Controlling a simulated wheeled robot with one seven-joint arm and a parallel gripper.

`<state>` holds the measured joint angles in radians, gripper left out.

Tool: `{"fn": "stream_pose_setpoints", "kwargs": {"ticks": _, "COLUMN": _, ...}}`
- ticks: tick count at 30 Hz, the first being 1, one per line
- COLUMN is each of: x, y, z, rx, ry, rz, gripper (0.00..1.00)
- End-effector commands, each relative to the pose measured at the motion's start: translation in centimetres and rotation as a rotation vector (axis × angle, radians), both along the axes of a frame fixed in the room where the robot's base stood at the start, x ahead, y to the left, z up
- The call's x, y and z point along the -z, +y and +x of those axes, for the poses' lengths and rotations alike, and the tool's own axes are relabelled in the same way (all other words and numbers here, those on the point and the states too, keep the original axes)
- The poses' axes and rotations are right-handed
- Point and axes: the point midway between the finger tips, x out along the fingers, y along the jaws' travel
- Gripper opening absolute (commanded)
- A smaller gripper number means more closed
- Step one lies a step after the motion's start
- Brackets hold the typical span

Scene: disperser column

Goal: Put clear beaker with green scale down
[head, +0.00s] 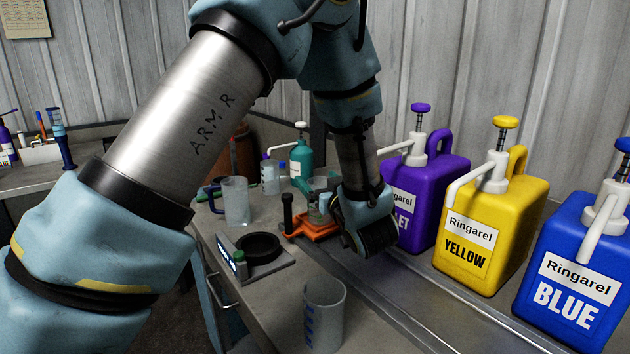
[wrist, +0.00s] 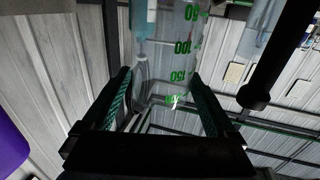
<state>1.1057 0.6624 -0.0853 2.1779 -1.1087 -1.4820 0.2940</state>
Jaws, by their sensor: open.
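The clear beaker with green scale (wrist: 165,45) shows upside down in the wrist view, with green numbers along one side. It stands between the two fingers of my open gripper (wrist: 161,90); I cannot tell if either finger touches it. In the head view the beaker (head: 317,208) is partly hidden behind my gripper (head: 362,232), at the orange stand (head: 313,228). Its base is hard to see, so I cannot tell exactly what it rests on.
A beaker with blue scale (head: 325,315) stands at the counter's front. A scale with a round black plate (head: 262,246) and a clear jug (head: 236,203) are to the left. Violet (head: 430,190), yellow (head: 492,235) and blue (head: 575,265) dispensers line the right.

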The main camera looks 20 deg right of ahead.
Motion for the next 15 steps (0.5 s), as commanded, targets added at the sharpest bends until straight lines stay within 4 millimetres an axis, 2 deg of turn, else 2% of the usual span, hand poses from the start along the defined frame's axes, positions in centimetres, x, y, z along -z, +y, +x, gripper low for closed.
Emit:
{"fn": "stream_pose_setpoints", "kwargs": {"ticks": 3, "x": 0.3, "y": 0.1, "z": -2.8, "rx": 0.005, "ry": 0.0, "rz": -0.001, "gripper": 0.92}}
{"fn": "stream_pose_setpoints", "kwargs": {"ticks": 9, "x": 0.3, "y": 0.4, "z": -6.8, "rx": 0.004, "ry": 0.0, "rz": 0.0, "gripper": 0.92}}
{"fn": "stream_pose_setpoints", "kwargs": {"ticks": 15, "x": 0.2, "y": 0.6, "z": -9.1, "rx": 0.001, "ry": 0.0, "rz": 0.001, "gripper": 0.92}}
